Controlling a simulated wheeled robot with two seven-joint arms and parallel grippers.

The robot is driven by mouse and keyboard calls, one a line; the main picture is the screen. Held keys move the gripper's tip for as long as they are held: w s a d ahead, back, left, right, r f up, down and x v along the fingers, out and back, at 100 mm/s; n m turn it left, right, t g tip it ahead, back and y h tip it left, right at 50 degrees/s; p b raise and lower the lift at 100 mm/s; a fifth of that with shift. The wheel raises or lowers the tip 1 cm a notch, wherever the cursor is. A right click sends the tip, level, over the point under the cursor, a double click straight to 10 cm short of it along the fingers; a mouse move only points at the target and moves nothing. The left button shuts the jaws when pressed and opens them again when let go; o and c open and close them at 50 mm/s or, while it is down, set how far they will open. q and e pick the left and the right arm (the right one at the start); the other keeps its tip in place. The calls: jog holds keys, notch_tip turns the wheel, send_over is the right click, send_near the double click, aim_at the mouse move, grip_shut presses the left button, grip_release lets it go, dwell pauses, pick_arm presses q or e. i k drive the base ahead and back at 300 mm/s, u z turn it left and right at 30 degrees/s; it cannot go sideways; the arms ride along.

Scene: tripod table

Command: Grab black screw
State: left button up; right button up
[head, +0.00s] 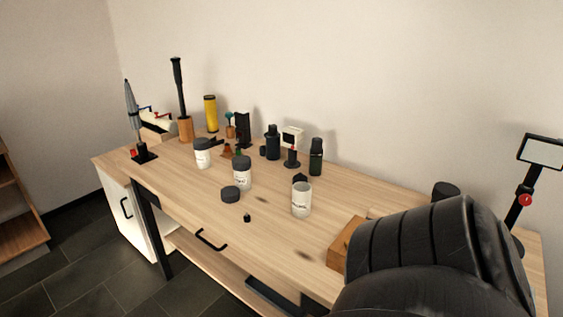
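A small black piece (247,217), which looks like the black screw, stands on the bare front part of the wooden table (185,192). It is too small to make out its shape well. It stands a little in front of a round black lid (230,194), apart from it. Neither of my grippers is in view. A large black part, which looks like my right arm, fills the lower right corner and hides the table there.
Behind the black piece are a white jar with a dark lid (242,174) and an open white jar (301,200). Dark bottles (273,143) stand farther back. A wooden box (344,244) is at the right. A stand with a screen (540,151) is at the far right.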

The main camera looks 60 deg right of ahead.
aim_at(246, 217)
jog(key=z, duration=1.05)
jog(key=i, duration=0.5)
